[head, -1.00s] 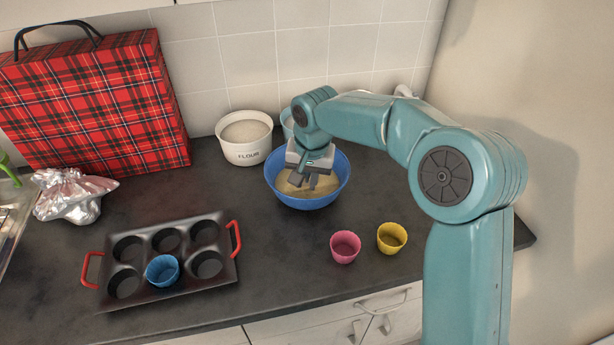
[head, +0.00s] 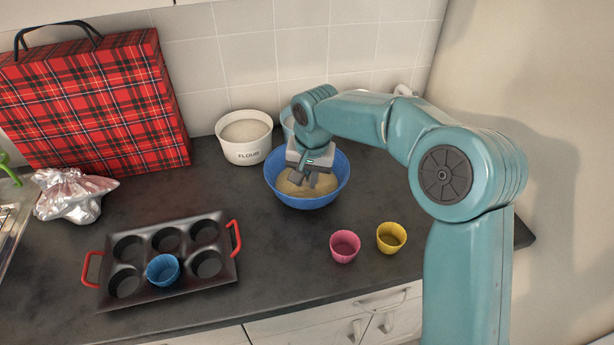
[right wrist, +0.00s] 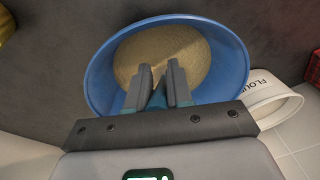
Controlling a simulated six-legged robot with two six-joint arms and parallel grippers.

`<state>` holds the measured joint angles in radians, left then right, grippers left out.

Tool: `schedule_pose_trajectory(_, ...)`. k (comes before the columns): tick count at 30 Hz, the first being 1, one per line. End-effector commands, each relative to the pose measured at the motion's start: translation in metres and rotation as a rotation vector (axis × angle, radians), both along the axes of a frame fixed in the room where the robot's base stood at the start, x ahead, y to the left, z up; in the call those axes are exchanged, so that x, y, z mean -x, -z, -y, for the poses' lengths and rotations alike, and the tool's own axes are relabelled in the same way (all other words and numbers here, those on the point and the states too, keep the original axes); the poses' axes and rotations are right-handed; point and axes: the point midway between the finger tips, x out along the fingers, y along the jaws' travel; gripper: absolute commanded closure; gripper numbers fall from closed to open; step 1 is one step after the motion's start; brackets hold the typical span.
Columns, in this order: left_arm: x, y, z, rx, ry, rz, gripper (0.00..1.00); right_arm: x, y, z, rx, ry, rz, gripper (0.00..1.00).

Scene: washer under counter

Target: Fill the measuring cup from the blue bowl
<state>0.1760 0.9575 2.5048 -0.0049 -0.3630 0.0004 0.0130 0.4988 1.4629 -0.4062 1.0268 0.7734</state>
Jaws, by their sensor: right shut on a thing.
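The blue bowl (head: 336,190) stands on the dark counter and holds tan contents (head: 292,187), also seen in the right wrist view (right wrist: 165,52). My right gripper (head: 310,181) points down inside the bowl, close over the contents. My left gripper is not in view.
Pink (head: 345,246) and yellow (head: 391,237) cups stand in front right. A muffin tin (head: 165,243) holding a blue cup (head: 162,270), foil (head: 72,194) and a plaid box (head: 95,105) are left.

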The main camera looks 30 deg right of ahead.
Motion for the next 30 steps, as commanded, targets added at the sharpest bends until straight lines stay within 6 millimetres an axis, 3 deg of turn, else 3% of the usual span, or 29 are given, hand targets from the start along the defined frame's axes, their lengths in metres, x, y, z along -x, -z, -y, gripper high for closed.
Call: schedule_pose_trajectory(30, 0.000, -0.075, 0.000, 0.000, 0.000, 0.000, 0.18, 0.000, -0.093, 0.000, 0.000, 0.000, 0.001, 1.00)
